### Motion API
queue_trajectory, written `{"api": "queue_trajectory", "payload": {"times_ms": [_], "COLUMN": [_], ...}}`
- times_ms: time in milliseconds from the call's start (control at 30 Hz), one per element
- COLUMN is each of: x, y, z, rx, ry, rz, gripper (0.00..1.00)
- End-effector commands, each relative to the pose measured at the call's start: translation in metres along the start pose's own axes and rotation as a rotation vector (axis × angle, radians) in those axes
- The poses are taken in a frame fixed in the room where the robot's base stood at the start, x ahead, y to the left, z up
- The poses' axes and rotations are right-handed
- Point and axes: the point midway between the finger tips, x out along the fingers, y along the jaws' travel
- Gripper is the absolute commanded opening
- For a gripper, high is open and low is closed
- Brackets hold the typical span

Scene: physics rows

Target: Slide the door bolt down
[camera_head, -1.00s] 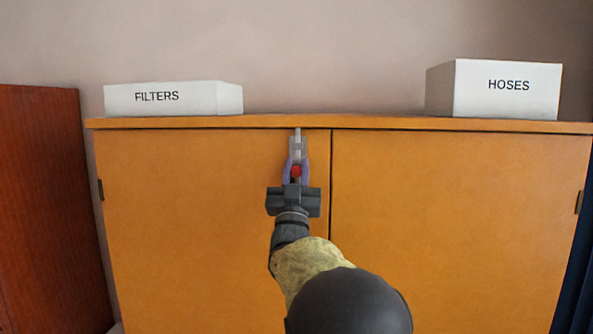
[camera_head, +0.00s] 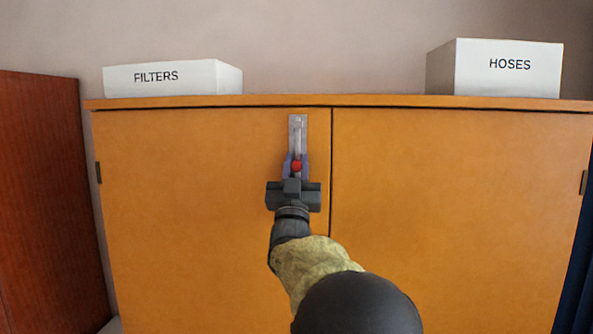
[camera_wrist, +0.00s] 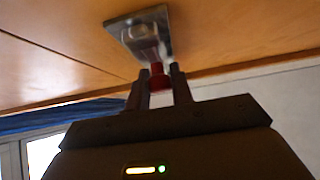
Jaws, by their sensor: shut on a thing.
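The door bolt is a grey metal plate (camera_head: 298,121) with a silver rod, fixed upright on the left cabinet door near its inner edge. Its red knob (camera_head: 296,166) shows at the rod's lower part. The rod's top end lies within the plate, below the cabinet's top edge. My gripper (camera_head: 296,169) comes from below and is shut on the red knob. In the wrist view the two dark fingers (camera_wrist: 160,84) stand on either side of the red knob (camera_wrist: 157,79), with the plate (camera_wrist: 137,27) beyond. The fingers hide part of the plate's lower end.
The left door (camera_head: 190,220) and right door (camera_head: 450,210) are shut, with a narrow gap between them. A FILTERS box (camera_head: 172,80) and a HOSES box (camera_head: 508,70) stand on the cabinet top. A dark red-brown cabinet (camera_head: 40,200) stands at the left.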

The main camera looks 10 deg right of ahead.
Motion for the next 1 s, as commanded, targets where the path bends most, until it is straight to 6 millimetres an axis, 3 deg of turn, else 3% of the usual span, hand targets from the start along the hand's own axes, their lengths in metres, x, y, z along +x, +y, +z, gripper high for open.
{"api": "queue_trajectory", "payload": {"times_ms": [267, 300, 400, 767, 1000], "x": [-0.003, -0.003, -0.002, -0.005, -0.033], "y": [0.000, 0.000, 0.000, 0.000, 0.000], "z": [0.006, 0.006, 0.005, 0.004, 0.007], "rx": [-0.003, -0.004, -0.004, -0.002, -0.002], "ry": [-0.013, -0.013, -0.012, -0.008, -0.009], "rz": [-0.002, -0.002, -0.002, -0.001, -0.001], "gripper": [0.00, 0.25, 0.43, 0.43, 0.43]}}
